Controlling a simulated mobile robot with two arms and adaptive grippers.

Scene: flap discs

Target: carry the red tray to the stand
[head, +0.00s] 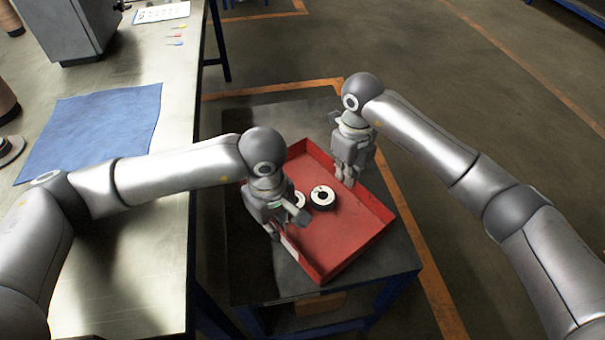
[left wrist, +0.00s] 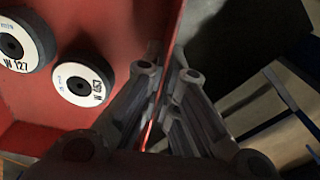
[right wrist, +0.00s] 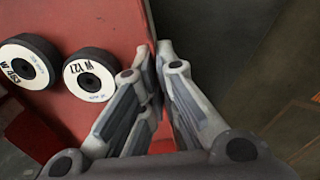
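The red tray (head: 350,238) is over a low dark-topped table with blue legs (head: 255,285). I cannot tell whether it touches the top. Two black discs with white faces lie in it: one disc (head: 323,198) shows fully, the other (head: 300,199) is partly behind my left gripper. My left gripper (head: 278,232) is at the tray's left wall, its fingers closed on both sides of the wall in the left wrist view (left wrist: 163,100). My right gripper (head: 348,180) is at the opposite far wall, its fingers pinching it in the right wrist view (right wrist: 155,75).
A long metal workbench (head: 140,240) runs along the left, with a blue cloth (head: 95,125), a grey machine (head: 75,30) and a paper sheet (head: 162,12) on it. Orange floor lines (head: 440,290) surround the low table. Open floor lies to the right and beyond.

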